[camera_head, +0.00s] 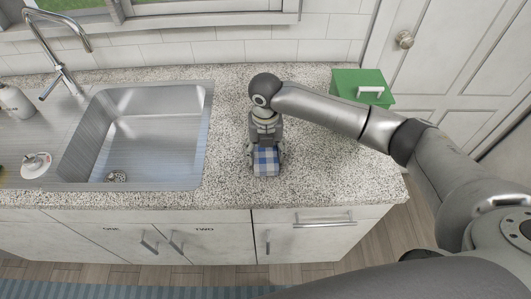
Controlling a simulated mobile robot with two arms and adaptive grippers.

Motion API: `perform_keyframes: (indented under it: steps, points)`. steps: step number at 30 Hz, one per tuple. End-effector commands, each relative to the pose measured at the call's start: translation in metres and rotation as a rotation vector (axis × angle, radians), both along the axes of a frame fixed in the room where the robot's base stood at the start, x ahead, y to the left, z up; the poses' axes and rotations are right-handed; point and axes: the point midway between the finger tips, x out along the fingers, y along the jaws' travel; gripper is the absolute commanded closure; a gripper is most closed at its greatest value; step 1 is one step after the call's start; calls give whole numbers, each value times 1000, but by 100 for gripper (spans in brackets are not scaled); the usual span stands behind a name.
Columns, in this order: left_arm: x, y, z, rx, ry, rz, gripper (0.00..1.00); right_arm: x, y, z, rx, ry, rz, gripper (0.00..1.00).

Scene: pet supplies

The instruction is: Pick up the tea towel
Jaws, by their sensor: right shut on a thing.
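A blue and white checked tea towel (266,162) lies on the speckled countertop to the right of the sink. My right gripper (264,147) points down at it from above and is shut on its far part. The gripper's fingers cover that part of the towel, and its near part shows in front of them. My left gripper is not in view.
A steel sink (150,130) with a tall tap (60,60) is on the left. A soap bottle (14,102) and a small white dish (37,164) stand beside it. A green box (362,88) with a white handle stands at the back right. Counter (330,170) is clear right of the towel.

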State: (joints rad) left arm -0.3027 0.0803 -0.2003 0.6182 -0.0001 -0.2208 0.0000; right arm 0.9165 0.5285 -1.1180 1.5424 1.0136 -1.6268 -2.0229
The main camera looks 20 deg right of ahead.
Motion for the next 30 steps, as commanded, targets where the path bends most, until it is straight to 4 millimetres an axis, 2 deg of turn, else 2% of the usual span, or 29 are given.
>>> perform_keyframes:
  steps: [7, 12, 17, 22, 30]
  points:
    - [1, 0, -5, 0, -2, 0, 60, 1, 0, 8, 1, -2, 0, 64]
    - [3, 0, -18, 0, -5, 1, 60, 2, 0, 30, 2, -6, 1, 64]
    - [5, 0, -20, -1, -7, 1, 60, -21, 1, 55, 2, -5, 4, 64]
    - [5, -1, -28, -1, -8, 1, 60, -53, 1, 93, 0, -6, 5, 64]
    - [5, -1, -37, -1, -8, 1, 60, -105, 2, 114, 1, -3, 2, 64]
